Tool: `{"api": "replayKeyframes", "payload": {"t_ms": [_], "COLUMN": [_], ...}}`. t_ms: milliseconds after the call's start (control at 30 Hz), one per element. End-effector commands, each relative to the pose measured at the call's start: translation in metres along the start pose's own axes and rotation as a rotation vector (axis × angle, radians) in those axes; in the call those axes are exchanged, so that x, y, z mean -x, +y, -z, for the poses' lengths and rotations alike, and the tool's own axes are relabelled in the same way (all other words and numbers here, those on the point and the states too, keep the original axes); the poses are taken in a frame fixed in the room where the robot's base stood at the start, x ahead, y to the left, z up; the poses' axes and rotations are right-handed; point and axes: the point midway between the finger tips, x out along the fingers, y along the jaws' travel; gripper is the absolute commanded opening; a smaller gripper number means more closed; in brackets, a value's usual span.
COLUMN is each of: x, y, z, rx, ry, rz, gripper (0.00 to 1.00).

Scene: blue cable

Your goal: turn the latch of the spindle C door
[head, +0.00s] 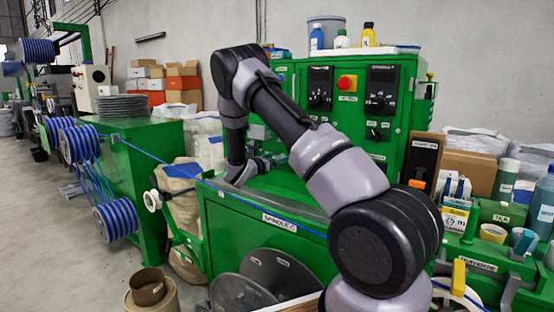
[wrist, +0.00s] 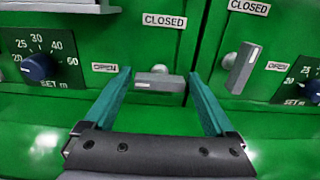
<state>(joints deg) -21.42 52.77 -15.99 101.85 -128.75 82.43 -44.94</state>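In the wrist view a grey bar latch (wrist: 160,84) lies about level on a green panel, with a CLOSED label above it and an OPEN label to its left. My gripper (wrist: 160,76) is open, its two teal fingers spread on either side of this latch, with a gap at each side. Contact cannot be made out. In the head view the SPINDLE C label (head: 279,222) is on the green cabinet's front. My gripper is near the cabinet top there, its fingers not clear. No door name shows in the wrist view.
A second latch (wrist: 243,68) stands nearly upright to the right, under its own CLOSED label. Dials (wrist: 40,67) flank the latches.

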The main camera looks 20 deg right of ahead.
Motion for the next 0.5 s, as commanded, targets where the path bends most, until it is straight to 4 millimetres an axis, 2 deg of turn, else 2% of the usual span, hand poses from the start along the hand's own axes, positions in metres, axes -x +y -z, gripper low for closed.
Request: {"api": "replayKeyframes", "payload": {"t_ms": [33,100,167,500], "x": [0.0001,0.0002,0.0002,0.0009], "y": [0.0000,0.0000,0.0000,0.0002], "z": [0.0000,0.0000,0.0000,-0.0001], "rx": [0.000,0.000,0.000,-0.053], "ry": [0.000,0.000,0.000,-0.001], "rz": [0.000,0.000,0.000,-0.001], "gripper": [0.66,0.39,0.19,0.19]}}
